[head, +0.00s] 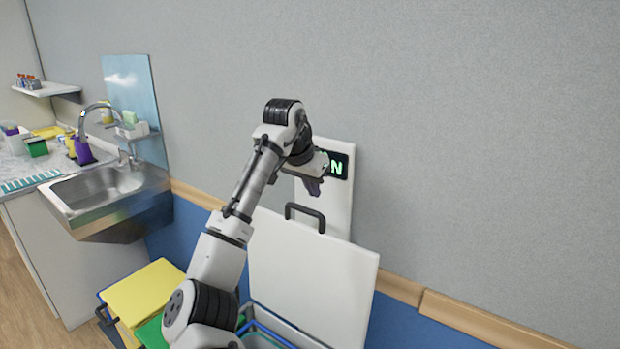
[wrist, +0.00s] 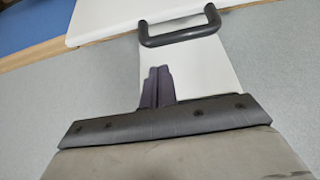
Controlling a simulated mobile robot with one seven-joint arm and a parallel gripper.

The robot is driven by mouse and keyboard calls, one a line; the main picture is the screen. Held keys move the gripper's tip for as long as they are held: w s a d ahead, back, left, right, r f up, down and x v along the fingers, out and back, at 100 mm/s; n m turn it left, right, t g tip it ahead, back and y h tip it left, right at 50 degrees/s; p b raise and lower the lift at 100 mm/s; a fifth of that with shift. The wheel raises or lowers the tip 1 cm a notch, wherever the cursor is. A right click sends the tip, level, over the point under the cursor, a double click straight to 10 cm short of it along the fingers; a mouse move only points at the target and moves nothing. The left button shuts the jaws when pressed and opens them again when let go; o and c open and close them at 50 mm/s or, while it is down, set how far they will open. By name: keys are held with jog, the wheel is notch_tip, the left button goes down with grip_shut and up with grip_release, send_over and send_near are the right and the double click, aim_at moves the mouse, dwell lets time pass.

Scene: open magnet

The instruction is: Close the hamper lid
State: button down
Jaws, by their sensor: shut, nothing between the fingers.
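The hamper lid (head: 312,279) is a white panel that stands open, raised steeply near the wall. A dark handle (head: 305,214) is on its upper edge. In the wrist view the lid (wrist: 105,10) is at the top, and its handle (wrist: 180,26) is just beyond my fingertips. My gripper (head: 314,188) is shut and empty, just above the handle in the head view. In the wrist view my gripper (wrist: 158,72) points toward the handle, with a gap between them. Part of the hamper (head: 285,329) shows below the lid, partly hidden by my arm.
A white panel with a dark display (head: 338,165) stands behind the lid against the wall. A yellow-lidded bin (head: 147,290) is at the lower left. A metal sink (head: 100,192) and counter are farther left. The wall at right is clear.

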jog(key=p+x, duration=0.1)
jog(key=x, duration=0.5)
jog(key=shift+w+f+p, duration=0.1)
jog(key=shift+w+p, duration=0.05)
jog(key=shift+p, duration=0.15)
